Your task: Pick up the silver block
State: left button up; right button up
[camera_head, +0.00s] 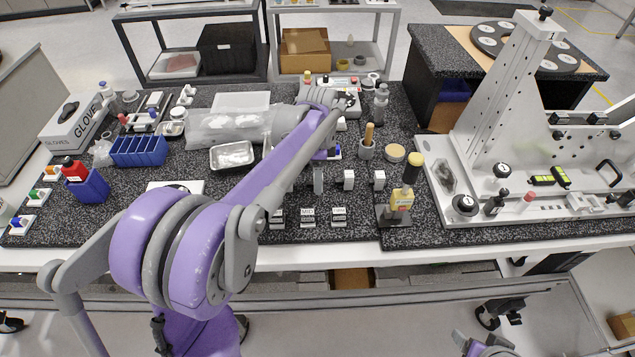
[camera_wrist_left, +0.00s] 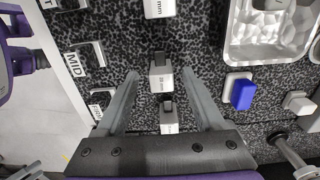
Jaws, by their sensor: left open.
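My left gripper (camera_wrist_left: 160,73) is open in the left wrist view, its two grey fingers apart on either side of a small silver-white block (camera_wrist_left: 161,80) with a dark top. The block stands on the speckled bench and looks free of both fingers. A similar block (camera_wrist_left: 168,122) is nearer the palm, and another (camera_wrist_left: 158,9) is beyond the fingertips. In the head view a grey upright shape (camera_head: 318,181) stands beside two pale blocks (camera_head: 349,180) (camera_head: 379,180). I cannot tell which is the silver block. A grey and purple part of my right arm (camera_head: 485,346) shows at the bottom edge.
A foil tray (camera_head: 232,156) lies left of my arm. My left arm hides part of the bench.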

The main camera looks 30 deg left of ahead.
pick_arm(q)
notch_tip(320, 180, down, 2)
jog(key=shift+w+f, duration=0.1)
jog(key=shift+w, duration=0.05)
grip_shut()
dwell(0.3)
